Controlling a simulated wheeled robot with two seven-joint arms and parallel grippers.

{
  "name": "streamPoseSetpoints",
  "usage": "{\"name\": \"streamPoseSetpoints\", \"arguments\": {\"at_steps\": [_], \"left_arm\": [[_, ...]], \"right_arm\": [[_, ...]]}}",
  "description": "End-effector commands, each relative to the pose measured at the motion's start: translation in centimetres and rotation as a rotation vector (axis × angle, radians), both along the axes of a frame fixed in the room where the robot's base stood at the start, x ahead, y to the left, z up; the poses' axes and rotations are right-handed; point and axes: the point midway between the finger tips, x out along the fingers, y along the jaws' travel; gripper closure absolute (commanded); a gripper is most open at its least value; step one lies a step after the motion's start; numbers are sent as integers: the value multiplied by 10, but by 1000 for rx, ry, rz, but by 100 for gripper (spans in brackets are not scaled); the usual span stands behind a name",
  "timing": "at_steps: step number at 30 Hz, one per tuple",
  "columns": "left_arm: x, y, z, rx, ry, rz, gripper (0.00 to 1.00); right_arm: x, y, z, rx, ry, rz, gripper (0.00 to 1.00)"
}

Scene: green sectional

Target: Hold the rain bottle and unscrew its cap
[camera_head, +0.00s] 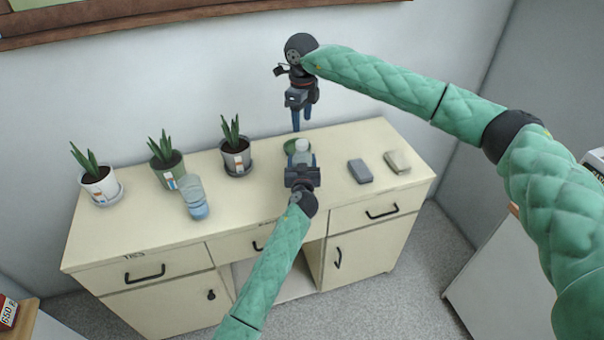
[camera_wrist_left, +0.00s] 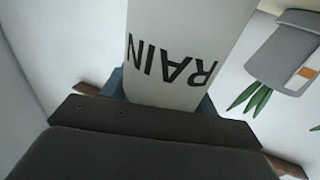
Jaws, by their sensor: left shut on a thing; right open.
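The rain bottle (camera_wrist_left: 185,45) has a pale body with dark "RAIN" lettering, seen upside down in the left wrist view. In the head view its whitish top (camera_head: 302,146) shows just beyond my left gripper (camera_head: 302,167). The left gripper is shut on the bottle's body and hides most of it; whether the base touches the cabinet top is unclear. The cap cannot be told apart clearly from the body. My right gripper (camera_head: 296,125) is open and empty, with its blue fingers pointing down, a little above the bottle's top in the picture.
On the cream cabinet (camera_head: 150,225) stand several potted plants (camera_head: 167,168) and a clear bottle with blue contents (camera_head: 195,198). A green round thing (camera_head: 290,145) is partly hidden behind the rain bottle. A grey block (camera_head: 360,171) and a beige block (camera_head: 398,161) lie right.

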Motion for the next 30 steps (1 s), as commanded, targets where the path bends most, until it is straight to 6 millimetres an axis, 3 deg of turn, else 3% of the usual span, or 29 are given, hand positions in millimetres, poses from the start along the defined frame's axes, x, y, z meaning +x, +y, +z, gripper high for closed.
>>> {"name": "streamPoseSetpoints", "arguments": {"at_steps": [10, 20, 30], "left_arm": [[0, 0, 0, 0, 0, 0, 100], [0, 0, 0, 0, 0, 0, 100], [0, 0, 0, 0, 0, 0, 100]], "right_arm": [[-9, 11, -19, 39, 32, -1, 48], [-7, 11, -14, 39, 31, -347, 48], [-4, 10, -8, 32, 31, -831, 48]]}}
